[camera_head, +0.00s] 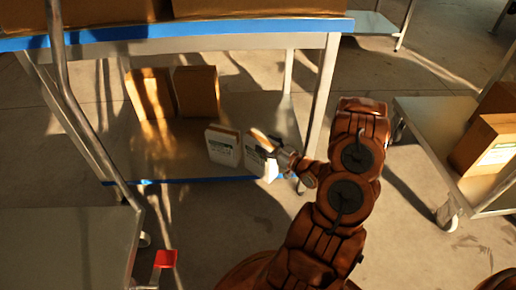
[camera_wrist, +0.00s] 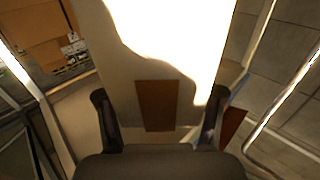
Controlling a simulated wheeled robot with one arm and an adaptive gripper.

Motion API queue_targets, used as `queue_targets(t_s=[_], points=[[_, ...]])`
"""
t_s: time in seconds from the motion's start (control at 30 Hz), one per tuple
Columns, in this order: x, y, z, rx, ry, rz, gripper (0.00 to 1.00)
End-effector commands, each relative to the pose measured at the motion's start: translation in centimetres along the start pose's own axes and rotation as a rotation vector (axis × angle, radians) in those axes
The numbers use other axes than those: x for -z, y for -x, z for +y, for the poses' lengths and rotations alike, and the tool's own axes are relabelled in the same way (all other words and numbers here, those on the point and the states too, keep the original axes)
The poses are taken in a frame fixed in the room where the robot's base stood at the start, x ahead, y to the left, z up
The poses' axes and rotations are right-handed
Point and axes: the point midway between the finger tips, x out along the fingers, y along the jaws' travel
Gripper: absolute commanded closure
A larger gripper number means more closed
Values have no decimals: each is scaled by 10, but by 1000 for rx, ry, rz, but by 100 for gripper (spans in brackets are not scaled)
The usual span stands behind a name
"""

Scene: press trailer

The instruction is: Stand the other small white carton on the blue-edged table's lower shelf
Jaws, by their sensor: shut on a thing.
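The blue-edged table (camera_head: 160,37) stands at the left in the head view. Its lower shelf (camera_head: 180,167) carries a small white carton (camera_head: 223,146) standing upright. A second small white carton (camera_head: 258,157) is just right of it, upright or nearly so, at the shelf's front right. My gripper (camera_head: 276,153) is shut on this second carton from the right. In the wrist view the held carton (camera_wrist: 157,65) fills the middle, brightly lit, between my two fingers (camera_wrist: 158,125). Whether its base touches the shelf cannot be told.
Two brown boxes (camera_head: 197,92) stand at the back of the lower shelf, and larger boxes (camera_head: 258,7) sit on the top. A table leg (camera_head: 321,100) rises close behind my gripper. A cart (camera_head: 440,150) with boxes stands at the right. A grey surface (camera_head: 65,245) is at the lower left.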

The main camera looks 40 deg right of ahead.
Motion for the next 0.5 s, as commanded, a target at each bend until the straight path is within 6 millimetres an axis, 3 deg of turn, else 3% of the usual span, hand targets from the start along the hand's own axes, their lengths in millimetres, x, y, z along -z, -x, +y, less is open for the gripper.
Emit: queue_targets(t_s=[0.5], points=[[-8, -51, 68, 1, 6, 2, 100]])
